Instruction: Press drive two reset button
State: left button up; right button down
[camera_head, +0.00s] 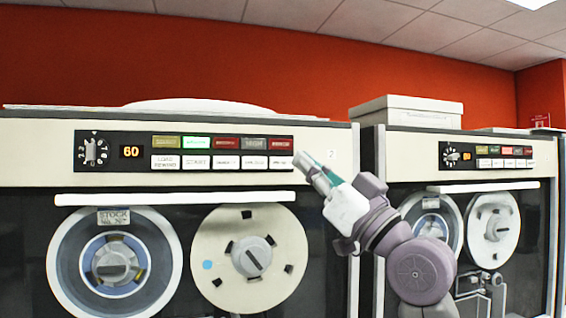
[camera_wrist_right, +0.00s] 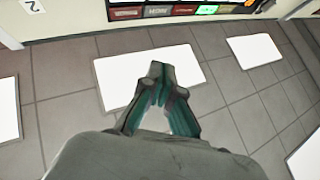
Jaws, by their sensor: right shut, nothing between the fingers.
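The drive labelled 2 (camera_head: 331,154) fills the left of the head view, with a black control panel (camera_head: 140,164) on its cream face. The panel's lower row has several white buttons; the rightmost button (camera_head: 280,163) has a blurred label, so I cannot read which is reset. My right gripper (camera_head: 303,160) is shut and empty, its tip just right of that button; I cannot tell if it touches. In the right wrist view the shut fingers (camera_wrist_right: 160,72) are in front, and the lit indicators (camera_wrist_right: 165,10) show at the top edge. My left gripper is not in view.
A white bar (camera_head: 175,198) crosses below the panel, above two tape reels (camera_head: 215,258). A second drive (camera_head: 500,172) stands at the right with a white box (camera_head: 410,108) on top. The wrist view shows grey tiles (camera_wrist_right: 235,115) with bright white rectangles.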

aim_at(290, 165)
jog(key=shift+w+r, duration=0.1)
dwell(0.3)
jog(key=shift+w+a, duration=0.45)
jog(key=shift+w, duration=0.95)
jog(key=shift+w+a, duration=0.45)
jog(key=shift+w, duration=0.9)
jog(key=shift+w+a, duration=0.45)
jog(key=shift+w, duration=0.95)
jog(key=shift+w+a, duration=0.15)
jog(key=shift+w, duration=0.2)
jog(key=shift+w+a, duration=0.15)
jog(key=shift+w, duration=0.35)
jog(key=shift+s+d, duration=0.25)
jog(key=shift+s, duration=0.6)
